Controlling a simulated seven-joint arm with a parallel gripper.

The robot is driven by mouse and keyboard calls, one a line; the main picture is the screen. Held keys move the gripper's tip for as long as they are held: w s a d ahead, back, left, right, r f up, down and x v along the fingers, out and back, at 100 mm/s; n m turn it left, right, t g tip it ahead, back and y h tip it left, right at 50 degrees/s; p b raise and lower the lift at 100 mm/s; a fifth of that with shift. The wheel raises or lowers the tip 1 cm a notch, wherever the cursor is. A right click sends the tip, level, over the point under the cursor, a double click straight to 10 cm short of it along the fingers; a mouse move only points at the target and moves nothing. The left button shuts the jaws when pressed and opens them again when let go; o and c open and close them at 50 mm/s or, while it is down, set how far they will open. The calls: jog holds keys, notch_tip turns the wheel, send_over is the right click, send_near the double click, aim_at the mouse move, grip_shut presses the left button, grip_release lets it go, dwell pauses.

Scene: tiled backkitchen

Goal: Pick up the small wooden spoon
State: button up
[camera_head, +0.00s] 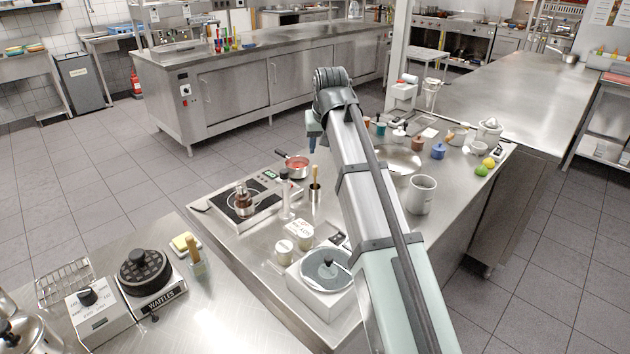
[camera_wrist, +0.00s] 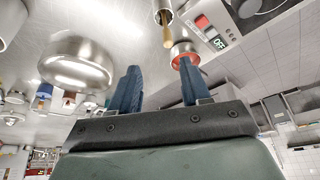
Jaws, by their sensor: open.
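The small wooden spoon (camera_head: 315,176) stands upright in a narrow metal cup (camera_head: 314,193) on the steel counter, right of the hot plate. In the wrist view the spoon (camera_wrist: 166,34) shows at top centre, sticking out of the metal cup (camera_wrist: 162,7). My gripper (camera_head: 312,146) is above the counter, beyond and higher than the spoon, partly hidden behind my arm in the head view. In the wrist view its two blue fingers (camera_wrist: 158,68) are apart with nothing between them. The spoon lies beyond the fingertips, apart from them.
A red pan (camera_head: 293,162) sits beside the hot plate (camera_head: 243,203), which carries a copper-coloured pot (camera_head: 243,199). A slim pepper mill (camera_head: 285,192) stands just left of the cup. A large metal bowl (camera_head: 402,158) and white pitcher (camera_head: 421,194) stand to the right. Jars (camera_head: 285,251) stand nearer.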

aim_at(315, 174)
jog(key=shift+s+a+x, duration=0.1)
jog(key=shift+a+x, duration=0.1)
jog(key=shift+x, duration=2.05)
jog(key=shift+s+a+x, duration=0.15)
jog(key=shift+a+x, duration=0.05)
jog(key=shift+x, duration=2.1)
jog(key=shift+s+a+x, duration=0.1)
jog(key=shift+a+x, duration=0.1)
jog(key=shift+x, duration=2.05)
jog(key=shift+f, duration=0.1)
jog(key=shift+c, duration=0.3)
grip_shut()
